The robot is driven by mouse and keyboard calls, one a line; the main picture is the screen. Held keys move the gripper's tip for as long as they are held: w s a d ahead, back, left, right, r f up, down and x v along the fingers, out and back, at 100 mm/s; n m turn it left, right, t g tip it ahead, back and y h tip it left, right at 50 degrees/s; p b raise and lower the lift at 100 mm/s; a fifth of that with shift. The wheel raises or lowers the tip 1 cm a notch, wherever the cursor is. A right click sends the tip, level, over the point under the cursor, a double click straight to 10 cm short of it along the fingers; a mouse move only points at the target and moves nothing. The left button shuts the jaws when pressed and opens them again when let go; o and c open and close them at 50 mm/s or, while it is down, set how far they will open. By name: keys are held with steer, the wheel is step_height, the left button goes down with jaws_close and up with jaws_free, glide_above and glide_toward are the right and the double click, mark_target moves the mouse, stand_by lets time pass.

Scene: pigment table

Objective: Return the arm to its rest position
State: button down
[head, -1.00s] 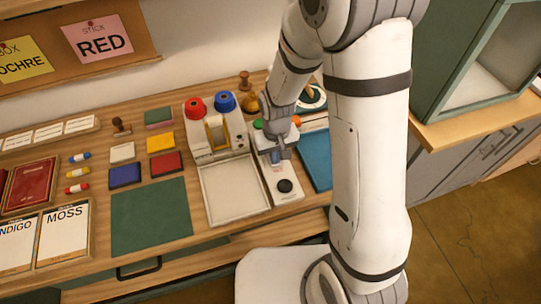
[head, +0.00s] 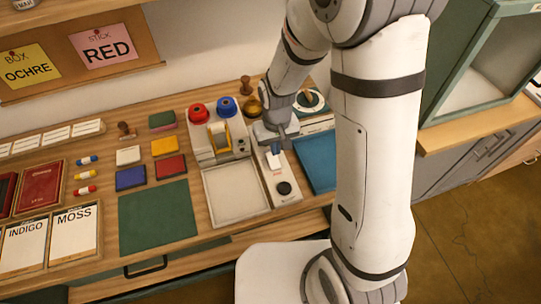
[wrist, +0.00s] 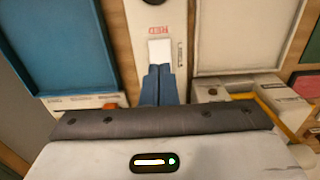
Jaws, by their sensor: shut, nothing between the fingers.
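My gripper (head: 275,147) hangs over the upper part of a narrow white device (head: 280,203) on the table. Its blue-grey fingers are closed together with nothing between them, as the wrist view (wrist: 158,84) also shows. A small white label or plate (head: 275,165) on the device lies just beyond the fingertips, and I cannot tell whether they touch it. The device has a black knob (head: 284,188) at its near end. My arm is bent and reaches out over the table.
A blue panel (head: 316,162) lies right. A green mat (head: 157,217) covers the front left. A green open cabinet (head: 447,75) stands right.

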steer(key=shift+r, duration=0.4)
steer(key=s+d+r+m+t, duration=0.1)
steer(key=s+d+r, duration=0.4)
steer(key=r, duration=0.5)
steer(key=s+d+r+m+t, duration=0.2)
steer(key=s+d+r, duration=0.4)
steer(key=r, duration=0.5)
steer(key=shift+s+d, duration=0.3)
steer(key=shift+s, duration=0.45)
